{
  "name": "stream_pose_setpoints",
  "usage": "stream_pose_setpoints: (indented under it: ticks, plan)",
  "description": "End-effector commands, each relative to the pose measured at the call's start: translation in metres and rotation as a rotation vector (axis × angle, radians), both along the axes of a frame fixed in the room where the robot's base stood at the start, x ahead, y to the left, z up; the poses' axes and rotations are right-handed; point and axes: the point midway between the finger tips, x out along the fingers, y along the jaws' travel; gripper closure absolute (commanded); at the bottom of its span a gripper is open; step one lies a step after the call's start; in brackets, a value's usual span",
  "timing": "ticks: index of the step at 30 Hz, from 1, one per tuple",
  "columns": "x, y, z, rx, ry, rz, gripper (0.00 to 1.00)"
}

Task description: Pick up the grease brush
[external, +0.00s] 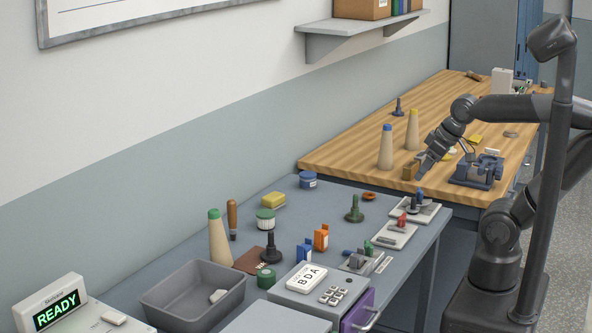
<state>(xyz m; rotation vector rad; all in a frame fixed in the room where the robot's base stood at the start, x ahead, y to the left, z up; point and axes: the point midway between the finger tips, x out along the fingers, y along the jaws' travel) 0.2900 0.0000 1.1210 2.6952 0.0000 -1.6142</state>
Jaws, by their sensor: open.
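I cannot tell for certain which thing is the grease brush. An upright brown handle with a dark lower end (232,218) stands on the grey table, just right of a green-topped cone (219,238); it looks most like a brush. My gripper (422,168) is far from it, low over the near part of the wooden bench, pointing down beside a small brown block (409,171). Its jaws are open, but the fingertips are small and partly merge with things behind them. I see nothing held. Whether it touches the block is unclear.
The wooden bench (345,149) also holds a blue-topped cone (386,148), a yellow-topped cone (412,130) and a blue-grey fixture (477,172). The grey table carries a grey bin (165,291), a yellow sponge (273,200), a blue-lidded tub (308,180) and a dark green spool stand (354,210).

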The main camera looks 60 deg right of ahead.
Motion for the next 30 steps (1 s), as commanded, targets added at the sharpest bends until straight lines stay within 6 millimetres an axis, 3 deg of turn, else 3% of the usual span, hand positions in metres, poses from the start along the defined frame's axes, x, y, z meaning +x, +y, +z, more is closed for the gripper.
stream_pose_setpoints:
  ticks: [4, 10, 20, 23, 30]
  plan:
    - [0.000, 0.000, 0.000, 0.000, 0.000, 0.000, 0.34]
    - [0.000, 0.000, 0.000, 0.000, 0.000, 0.000, 0.49]
    - [0.008, 0.001, 0.005, -0.002, 0.002, 0.007, 0.49]
    - [0.027, 0.005, 0.015, -0.007, 0.009, 0.022, 0.49]
    - [0.105, 0.021, 0.045, -0.022, 0.027, 0.080, 0.49]
